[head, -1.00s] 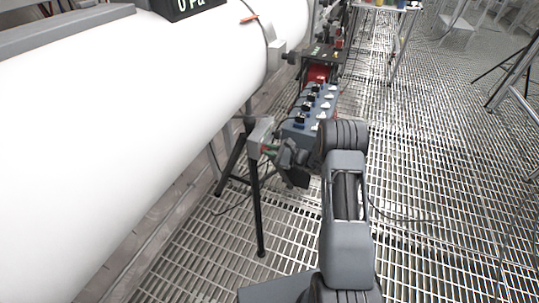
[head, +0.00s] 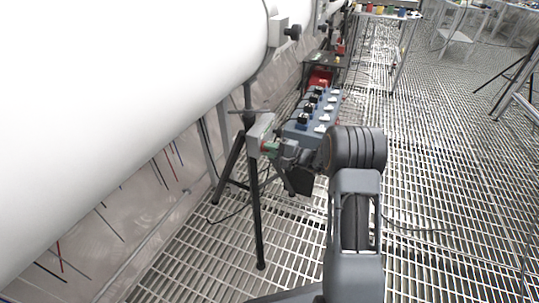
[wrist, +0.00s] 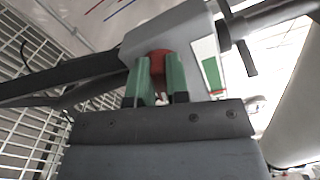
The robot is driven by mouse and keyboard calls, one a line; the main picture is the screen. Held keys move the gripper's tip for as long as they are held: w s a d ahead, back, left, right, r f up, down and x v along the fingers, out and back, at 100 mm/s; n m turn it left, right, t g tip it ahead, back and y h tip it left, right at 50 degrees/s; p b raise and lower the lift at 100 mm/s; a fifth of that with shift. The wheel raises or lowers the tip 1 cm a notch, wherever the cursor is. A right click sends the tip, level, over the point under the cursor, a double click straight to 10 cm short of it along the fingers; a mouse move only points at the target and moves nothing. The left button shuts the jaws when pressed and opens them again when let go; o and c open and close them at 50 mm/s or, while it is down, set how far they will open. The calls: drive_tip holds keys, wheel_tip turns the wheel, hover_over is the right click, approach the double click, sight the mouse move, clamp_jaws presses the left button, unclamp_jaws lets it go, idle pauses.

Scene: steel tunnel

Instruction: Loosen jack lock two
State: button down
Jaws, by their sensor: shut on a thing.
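A jack stand (head: 255,200) with dark tripod legs stands beside the large white pipe in the head view. At its top is a light grey housing (head: 262,128), which also fills the upper middle of the wrist view (wrist: 180,35). A round red lock knob (wrist: 160,60) sits on the housing's near face. My gripper (wrist: 160,84) has its green fingers on either side of this knob and is shut on it. In the head view my gripper (head: 271,148) meets the housing from the right; the knob is mostly hidden there. No number on the jack is readable.
The white pipe (head: 120,110) runs along the left, close to the jack. Behind my gripper is a blue-grey box with switches (head: 312,113), with a red object (head: 319,78) beyond. A table with coloured items (head: 385,14) stands far back.

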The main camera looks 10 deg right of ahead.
drive_tip(key=shift+n, duration=0.3)
idle(0.4)
drive_tip(key=c, duration=1.1)
unclamp_jaws()
drive_tip(key=p+v, duration=0.3)
drive_tip(key=v, duration=1)
drive_tip(key=shift+s+d, duration=0.25)
drive_tip(key=shift+d, duration=0.1)
